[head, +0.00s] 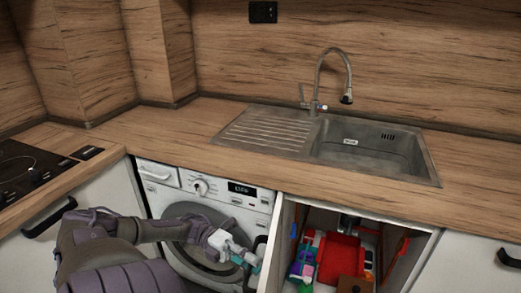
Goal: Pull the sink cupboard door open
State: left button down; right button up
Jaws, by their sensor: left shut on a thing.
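The sink cupboard (404,262) stands under the sink, to the right of the washing machine. Its front is open and the inside shows. The white cupboard door (271,252) stands swung out at the left side of the opening, seen nearly edge-on. Its dark handle (254,257) is on the door's left-hand face, partly covered by my gripper. My left gripper (248,259) is shut on the handle, in front of the washing machine. My right gripper is not in view.
The washing machine (205,231) is directly behind my left arm. Bottles and a red container (340,253) fill the cupboard. The worktop (200,122) runs above, with the steel sink (372,150) and tap (319,75). A hob (22,172) is at the left.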

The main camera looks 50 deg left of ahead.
pick_arm(q)
jog(key=shift+f, duration=0.1)
jog(key=c, duration=1.3)
grip_release()
jog(key=shift+c, duration=0.2)
jog(key=o, duration=0.4)
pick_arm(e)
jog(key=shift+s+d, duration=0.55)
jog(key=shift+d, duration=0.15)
pick_arm(q)
jog(key=v, duration=1.2)
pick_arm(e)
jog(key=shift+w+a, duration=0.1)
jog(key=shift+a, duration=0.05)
